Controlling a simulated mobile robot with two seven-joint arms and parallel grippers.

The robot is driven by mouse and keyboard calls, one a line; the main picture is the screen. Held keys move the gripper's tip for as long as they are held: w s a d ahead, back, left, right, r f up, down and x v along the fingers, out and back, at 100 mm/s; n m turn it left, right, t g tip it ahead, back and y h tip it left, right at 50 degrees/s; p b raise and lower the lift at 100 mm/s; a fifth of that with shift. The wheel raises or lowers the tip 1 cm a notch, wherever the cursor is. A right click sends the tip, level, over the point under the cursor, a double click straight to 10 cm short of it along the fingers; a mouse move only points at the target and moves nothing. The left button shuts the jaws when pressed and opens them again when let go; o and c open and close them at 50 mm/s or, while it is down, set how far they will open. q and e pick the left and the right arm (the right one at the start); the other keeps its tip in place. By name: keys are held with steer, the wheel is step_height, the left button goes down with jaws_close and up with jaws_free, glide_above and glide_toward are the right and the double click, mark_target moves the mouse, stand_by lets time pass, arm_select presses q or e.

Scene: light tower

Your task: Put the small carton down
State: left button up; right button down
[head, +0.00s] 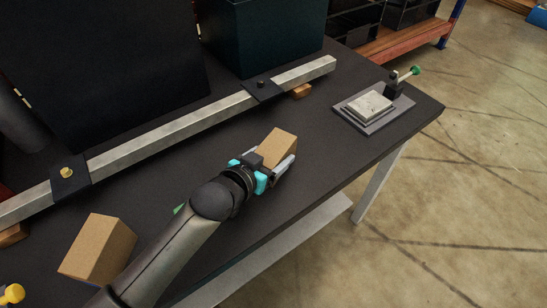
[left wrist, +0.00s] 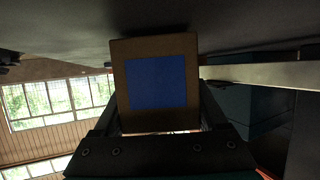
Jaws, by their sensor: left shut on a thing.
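The small carton (head: 278,147) is a plain brown box near the middle of the dark table in the head view. My left gripper (head: 272,168) is shut on it, with a finger along each side. In the left wrist view the carton (left wrist: 125,55) shows a face with a large blue square, held between the fingers of the gripper (left wrist: 160,115). The carton is at or just above the tabletop; I cannot tell whether it touches. My right gripper is not in view.
A larger brown carton (head: 97,248) stands at the lower left of the table (head: 330,150). A long metal bar (head: 170,133) runs behind my gripper, before dark cabinets (head: 268,40). A plate fixture (head: 372,108) with a green-knobbed clamp sits at right. Bare tabletop lies between.

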arm_select(q)
steer(key=shift+f, duration=0.1)
steer(key=shift+f, duration=0.15)
steer(key=o, duration=1.4)
steer(key=shift+s+a+r, duration=0.1)
steer(key=shift+s+r, duration=0.1)
steer(key=shift+r, duration=0.05)
steer(key=p+v, duration=0.3)
steer(key=v, duration=0.8)
steer(key=shift+s+a+r, duration=0.1)
steer(key=shift+s+r, duration=0.05)
steer(key=shift+s, duration=0.1)
